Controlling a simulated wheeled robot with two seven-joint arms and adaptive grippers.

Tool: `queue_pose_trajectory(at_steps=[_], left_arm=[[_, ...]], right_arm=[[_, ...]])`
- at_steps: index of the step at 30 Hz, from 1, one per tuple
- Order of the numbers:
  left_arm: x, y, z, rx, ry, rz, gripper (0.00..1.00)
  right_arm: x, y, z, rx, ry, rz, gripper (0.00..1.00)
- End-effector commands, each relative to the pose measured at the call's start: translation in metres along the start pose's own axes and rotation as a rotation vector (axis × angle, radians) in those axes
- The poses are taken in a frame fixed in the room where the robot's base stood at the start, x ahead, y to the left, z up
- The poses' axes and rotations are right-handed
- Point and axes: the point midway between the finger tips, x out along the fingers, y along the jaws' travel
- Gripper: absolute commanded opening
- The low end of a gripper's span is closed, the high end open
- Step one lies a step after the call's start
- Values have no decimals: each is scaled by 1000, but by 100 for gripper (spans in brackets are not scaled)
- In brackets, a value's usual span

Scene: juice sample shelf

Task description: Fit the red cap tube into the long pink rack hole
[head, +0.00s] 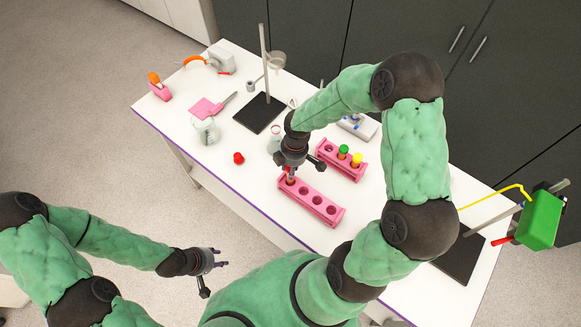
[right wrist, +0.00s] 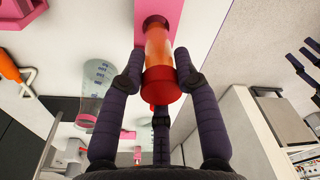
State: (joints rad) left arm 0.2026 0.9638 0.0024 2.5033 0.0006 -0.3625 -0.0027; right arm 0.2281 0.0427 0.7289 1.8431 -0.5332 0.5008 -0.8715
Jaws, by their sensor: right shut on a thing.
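The red cap tube (right wrist: 158,62), with orange contents and its red cap toward me, is held between the fingers of my right gripper (right wrist: 155,78). In the right wrist view its far end meets a dark hole in the long pink rack (right wrist: 183,12); I cannot tell how deep it sits. In the head view my right gripper (head: 291,172) is over the left end of the long pink rack (head: 325,207), whose other holes look empty. My left gripper (head: 221,257) has its fingers apart, empty, off the table's front edge.
A shorter pink rack (head: 327,157) with green-capped (head: 343,152) and yellow-capped (head: 357,159) tubes stands just behind. A small red object (head: 238,158), a beaker (head: 206,131) and a black stand base (head: 260,113) lie to the left. The table's front left is clear.

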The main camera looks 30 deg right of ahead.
Motion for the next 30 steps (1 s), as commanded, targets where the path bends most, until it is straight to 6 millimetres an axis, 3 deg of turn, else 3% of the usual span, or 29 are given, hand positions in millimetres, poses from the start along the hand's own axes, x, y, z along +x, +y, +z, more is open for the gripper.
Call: queue_pose_trajectory(at_steps=[30], left_arm=[[15, -6, -1, 0, 0, 0, 40]], right_arm=[[20, 0, 2, 0, 0, 0, 0]])
